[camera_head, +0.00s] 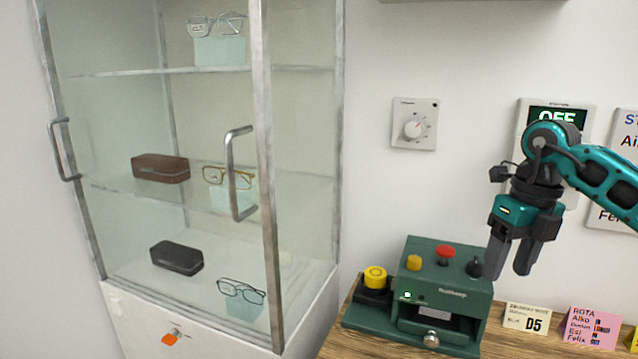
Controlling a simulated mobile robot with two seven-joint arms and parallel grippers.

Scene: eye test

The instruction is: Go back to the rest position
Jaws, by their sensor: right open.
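My right gripper (509,270) comes in from the right on a teal and black arm. It points down, with its two dark fingers apart and nothing between them. It hangs in front of the wall at the right end of a green device (465,297) on the wooden table. The left finger overlaps the device's right edge in the picture; I cannot tell whether they touch. My left gripper is not in view.
The device has a red button (446,251), a yellow button (414,262) and a black knob (475,266). A glass cabinet (262,150) with glasses and cases stands left. A dial (413,129) and "OFF" sign (557,117) are on the wall. Cards (591,328) stand right.

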